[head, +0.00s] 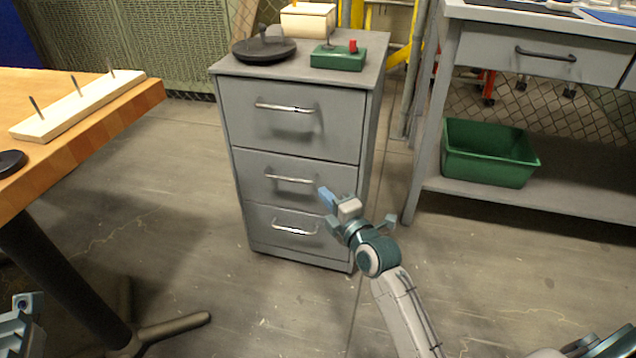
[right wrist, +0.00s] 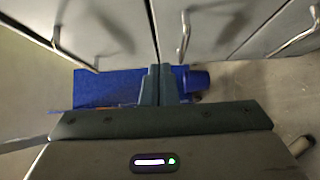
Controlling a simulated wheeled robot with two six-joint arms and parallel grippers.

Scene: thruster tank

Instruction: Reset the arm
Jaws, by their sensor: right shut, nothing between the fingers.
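My right gripper (head: 328,196) is in front of the grey drawer cabinet (head: 290,130), close to its lower two drawers. Its fingers are together with nothing between them. The shut fingers (right wrist: 160,85) also show in the right wrist view, with cabinet fronts and metal handles beyond. The middle drawer handle (head: 290,179) and bottom drawer handle (head: 295,229) are left of the gripper. All three drawers look closed. A teal-grey part of my left arm shows at the lower left edge of the head view; its fingers cannot be made out.
A wooden table (head: 130,100) with a pegged board (head: 80,105) stands left. A green box with a red button (head: 338,57) and a dark round lidded item (head: 264,49) sit on the cabinet. A green bin (head: 488,152) rests on the right bench's lower shelf. The floor between is open.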

